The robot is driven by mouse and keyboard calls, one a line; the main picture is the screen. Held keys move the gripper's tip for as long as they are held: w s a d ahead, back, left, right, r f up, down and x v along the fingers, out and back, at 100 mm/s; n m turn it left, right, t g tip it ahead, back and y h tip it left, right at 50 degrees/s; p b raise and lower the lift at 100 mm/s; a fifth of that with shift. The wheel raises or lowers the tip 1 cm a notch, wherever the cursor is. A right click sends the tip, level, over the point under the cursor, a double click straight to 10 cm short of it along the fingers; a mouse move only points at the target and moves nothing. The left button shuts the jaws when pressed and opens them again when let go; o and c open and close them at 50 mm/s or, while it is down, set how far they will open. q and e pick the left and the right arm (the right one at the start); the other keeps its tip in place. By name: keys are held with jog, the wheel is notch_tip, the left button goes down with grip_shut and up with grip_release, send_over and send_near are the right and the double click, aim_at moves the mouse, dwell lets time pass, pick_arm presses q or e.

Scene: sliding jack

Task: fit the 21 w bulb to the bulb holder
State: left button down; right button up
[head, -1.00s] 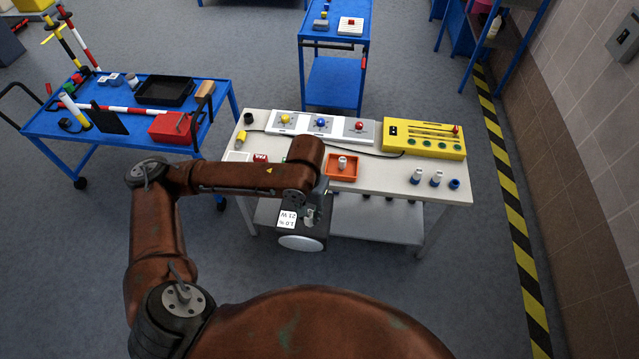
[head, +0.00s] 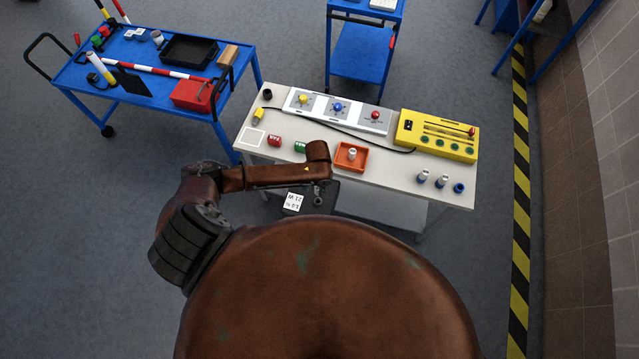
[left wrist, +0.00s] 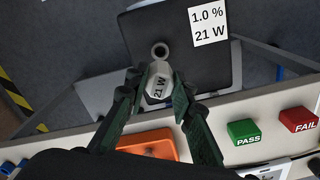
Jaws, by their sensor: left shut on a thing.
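In the left wrist view my left gripper (left wrist: 158,84) is shut on a white bulb (left wrist: 158,92) marked "21 W". Beyond it is a dark box (left wrist: 195,70) with a white label (left wrist: 208,22) reading "1.0 % 21 W". A grey ring with a dark opening (left wrist: 160,50), apparently the bulb holder, is on the box, just past the bulb in the picture. I cannot tell the gap between them. In the head view my left gripper (head: 318,194) is small, beside the label (head: 293,202) at the bench's front edge; the bulb is not clear there. My right gripper is not in view.
The white bench (head: 400,170) carries an orange tray (head: 342,164) with a pale piece in it, red (head: 274,141) and green (head: 300,147) blocks, a yellow panel (head: 440,135) and several blue-and-white parts (head: 422,176). A blue trolley (head: 150,95) stands left.

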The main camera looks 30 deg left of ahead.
pick_arm(q)
jog(key=shift+s+r, duration=0.1)
jog(key=shift+s+p, duration=0.1)
jog(key=shift+p, duration=0.45)
notch_tip(320, 180, down, 3)
jog(key=shift+r+b, duration=0.2)
jog(key=shift+b, duration=0.55)
jog(key=shift+f, duration=0.4)
jog(key=shift+f+b, duration=0.55)
jog(key=shift+f, duration=0.15)
jog(key=shift+f+b, duration=0.3)
jog(key=shift+f, duration=0.3)
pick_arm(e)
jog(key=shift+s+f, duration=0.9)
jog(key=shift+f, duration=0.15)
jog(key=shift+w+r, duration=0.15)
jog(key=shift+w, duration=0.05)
